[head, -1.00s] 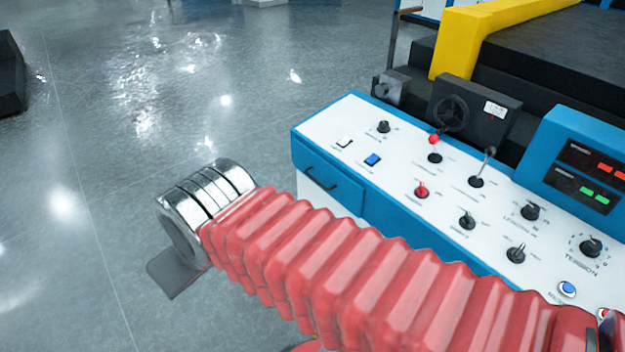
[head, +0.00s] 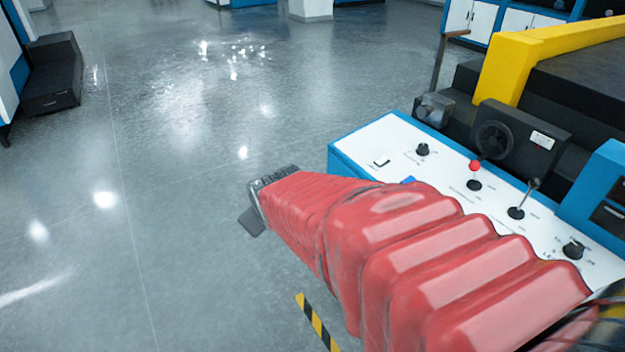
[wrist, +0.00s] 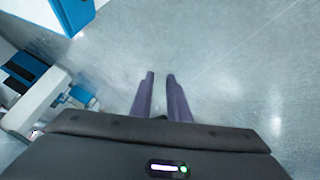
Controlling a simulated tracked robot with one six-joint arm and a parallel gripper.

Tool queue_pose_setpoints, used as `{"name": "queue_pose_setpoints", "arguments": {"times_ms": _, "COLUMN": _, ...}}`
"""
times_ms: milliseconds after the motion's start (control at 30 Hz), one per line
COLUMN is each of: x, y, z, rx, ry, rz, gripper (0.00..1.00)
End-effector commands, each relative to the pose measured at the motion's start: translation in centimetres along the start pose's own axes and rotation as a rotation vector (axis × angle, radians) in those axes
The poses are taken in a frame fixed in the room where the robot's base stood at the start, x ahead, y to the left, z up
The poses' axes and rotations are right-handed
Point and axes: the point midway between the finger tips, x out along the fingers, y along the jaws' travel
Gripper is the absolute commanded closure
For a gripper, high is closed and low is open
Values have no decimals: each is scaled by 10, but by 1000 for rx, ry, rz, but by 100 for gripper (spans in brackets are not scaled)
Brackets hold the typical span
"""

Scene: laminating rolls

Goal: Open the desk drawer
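The desk (head: 375,140) is a white-topped control console with a blue edge, right of centre in the head view. Its drawer front and handle are hidden behind my red-sleeved arm there. My arm reaches across in front of the desk, and the dark end of my gripper (head: 252,221) is over the floor to the desk's left. In the wrist view my gripper (wrist: 160,76) has two purple-grey fingers apart, with only floor between them. A blue panel (wrist: 72,12) at the top left there may be part of the desk; I cannot tell.
A black stepped block (head: 50,75) is at the far left. The floor (head: 180,190) between is open.

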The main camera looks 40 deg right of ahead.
Motion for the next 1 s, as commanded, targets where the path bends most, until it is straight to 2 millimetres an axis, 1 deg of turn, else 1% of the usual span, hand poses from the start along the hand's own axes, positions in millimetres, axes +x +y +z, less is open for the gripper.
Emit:
{"name": "queue_pose_setpoints", "arguments": {"times_ms": 33, "x": 14, "y": 14, "z": 6, "rx": -15, "ry": 1, "rz": 23, "gripper": 85}}
{"name": "queue_pose_setpoints", "arguments": {"times_ms": 200, "x": 51, "y": 55, "z": 20, "rx": -84, "ry": 34, "rz": 99, "gripper": 85}}
{"name": "queue_pose_setpoints", "arguments": {"times_ms": 367, "x": 82, "y": 86, "z": 39, "rx": -155, "ry": 72, "rz": 146, "gripper": 85}}
{"name": "queue_pose_setpoints", "arguments": {"times_ms": 500, "x": 104, "y": 112, "z": 60, "rx": -214, "ry": 103, "rz": 191, "gripper": 85}}
{"name": "queue_pose_setpoints", "arguments": {"times_ms": 667, "x": 125, "y": 137, "z": 89, "rx": -272, "ry": 142, "rz": 238, "gripper": 85}}
{"name": "queue_pose_setpoints", "arguments": {"times_ms": 800, "x": 138, "y": 154, "z": 117, "rx": -316, "ry": 180, "rz": 279, "gripper": 85}}
{"name": "queue_pose_setpoints", "arguments": {"times_ms": 1000, "x": 148, "y": 172, "z": 159, "rx": -358, "ry": 242, "rz": 346, "gripper": 85}}
